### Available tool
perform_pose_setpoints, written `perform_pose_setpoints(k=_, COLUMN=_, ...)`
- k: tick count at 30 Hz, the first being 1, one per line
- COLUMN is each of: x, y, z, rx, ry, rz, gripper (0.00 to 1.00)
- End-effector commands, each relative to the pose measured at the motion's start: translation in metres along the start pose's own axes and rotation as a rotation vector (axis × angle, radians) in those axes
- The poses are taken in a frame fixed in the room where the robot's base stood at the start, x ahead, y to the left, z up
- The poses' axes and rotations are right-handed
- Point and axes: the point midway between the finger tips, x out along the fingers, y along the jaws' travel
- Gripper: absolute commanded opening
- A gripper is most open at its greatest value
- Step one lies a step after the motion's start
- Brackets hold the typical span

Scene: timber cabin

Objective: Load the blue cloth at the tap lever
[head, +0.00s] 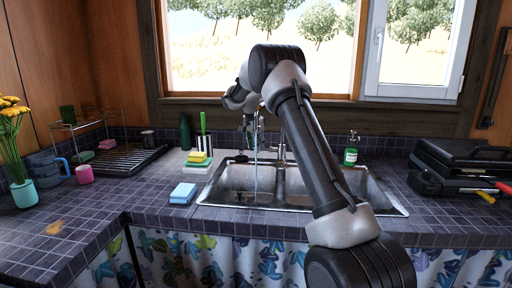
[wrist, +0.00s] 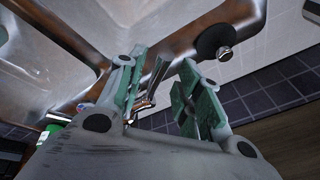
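A blue block with a pale lower side, which looks like a folded cloth or sponge (head: 183,193), lies on the tiled counter left of the sink. The tap (head: 281,153) stands behind the sink, and a thin stream of water (head: 256,182) falls into the left basin. My gripper (head: 251,128) is above the back of the sink, close to the tap, partly hidden by distance and my arm. In the wrist view, its green-padded fingers (wrist: 160,85) are apart, with the metal tap lever (wrist: 156,75) showing between them. I cannot tell whether they touch it. The blue block is not in the wrist view.
The double sink (head: 230,184) lies under my arm. A yellow-green sponge (head: 198,157) sits behind the blue block. A green soap bottle (head: 351,150) stands right of the tap. A dish rack (head: 120,160), pink mug (head: 84,174) and flowers (head: 12,130) are left; a black case (head: 460,160) is right.

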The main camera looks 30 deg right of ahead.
Motion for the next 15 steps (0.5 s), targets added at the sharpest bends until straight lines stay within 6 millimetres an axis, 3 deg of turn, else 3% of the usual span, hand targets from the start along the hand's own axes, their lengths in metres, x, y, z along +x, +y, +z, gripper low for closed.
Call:
perform_pose_setpoints(k=9, x=-0.059, y=-0.013, z=-0.015, rx=0.001, ry=0.001, rz=-0.004, gripper=0.35)
perform_pose_setpoints(k=15, x=-0.084, y=-0.017, z=-0.022, rx=0.001, ry=0.001, rz=-0.002, gripper=0.35)
